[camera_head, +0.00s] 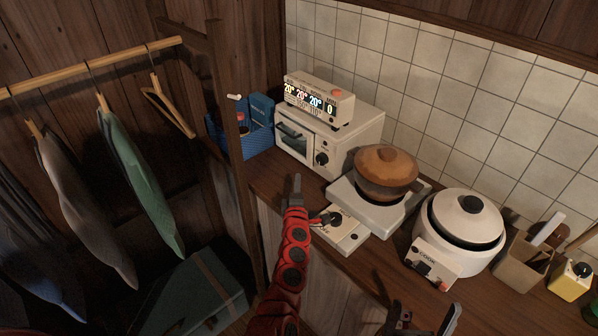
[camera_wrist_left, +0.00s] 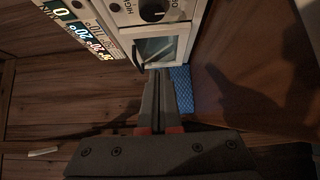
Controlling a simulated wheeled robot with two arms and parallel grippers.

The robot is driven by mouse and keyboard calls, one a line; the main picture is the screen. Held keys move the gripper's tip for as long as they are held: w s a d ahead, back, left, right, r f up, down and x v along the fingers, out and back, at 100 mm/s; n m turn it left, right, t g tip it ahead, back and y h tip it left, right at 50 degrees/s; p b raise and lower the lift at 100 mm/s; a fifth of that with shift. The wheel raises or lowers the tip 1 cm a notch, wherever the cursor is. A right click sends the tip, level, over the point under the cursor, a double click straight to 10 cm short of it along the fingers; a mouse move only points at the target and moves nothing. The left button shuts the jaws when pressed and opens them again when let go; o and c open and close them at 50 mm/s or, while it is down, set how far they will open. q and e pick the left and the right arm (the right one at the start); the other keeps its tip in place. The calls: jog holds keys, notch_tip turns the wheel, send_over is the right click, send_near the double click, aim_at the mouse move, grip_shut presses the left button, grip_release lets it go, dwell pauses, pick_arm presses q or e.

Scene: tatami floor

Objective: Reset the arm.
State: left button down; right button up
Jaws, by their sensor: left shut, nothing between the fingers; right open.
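My left gripper (camera_head: 296,186) is at the end of the red arm, in front of the white toaster oven (camera_head: 364,137) and to the left of the small stove (camera_head: 346,232). Its two dark fingers are together with nothing between them. In the left wrist view the shut fingers (camera_wrist_left: 162,78) point toward the oven's glass door (camera_wrist_left: 160,48). I cannot tell whether they touch it. My right gripper (camera_head: 424,320) is at the bottom edge of the head view, below the rice cooker (camera_head: 455,236). Its fingers are apart and empty.
A brown lidded pot (camera_head: 385,176) sits on the stove. A utensil holder (camera_head: 522,260) stands at the right. Clothes hang from a rail (camera_head: 90,66) at the left, above a green suitcase (camera_head: 190,292).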

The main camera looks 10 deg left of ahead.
pick_arm(q)
jog(key=shift+s+d+f, duration=0.1)
jog(key=shift+s, duration=0.5)
jog(key=shift+s+f, duration=0.1)
jog(key=shift+s, duration=0.25)
jog(key=shift+s, duration=0.1)
